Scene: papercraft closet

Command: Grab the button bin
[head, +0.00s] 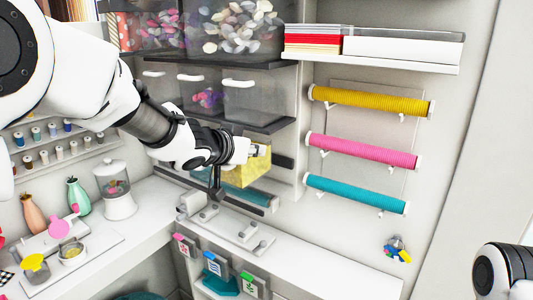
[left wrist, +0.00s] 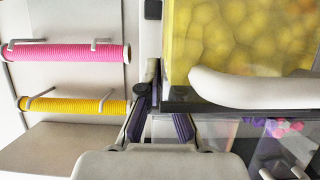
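A bin with yellow, rounded contents (head: 250,170) sits in the lower part of the shelving, partly hidden behind my left gripper (head: 250,150). In the left wrist view, the yellow bin (left wrist: 240,45) fills the upper right, with a white handle (left wrist: 250,88) across its front. My left gripper (left wrist: 160,120) shows there with its fingers apart and nothing seen between them. The fingers are beside the handle's left end; I cannot tell if they touch it. Only part of my right arm shows at the lower right of the head view; its gripper is out of sight.
Clear bins of white (head: 240,28) and pink pieces (head: 160,30) stand on the top shelf, with white-handled clear bins (head: 250,98) below. Yellow, pink and teal rolls (head: 360,193) hang on the right wall. A jar (head: 115,190) and vases stand on the left counter.

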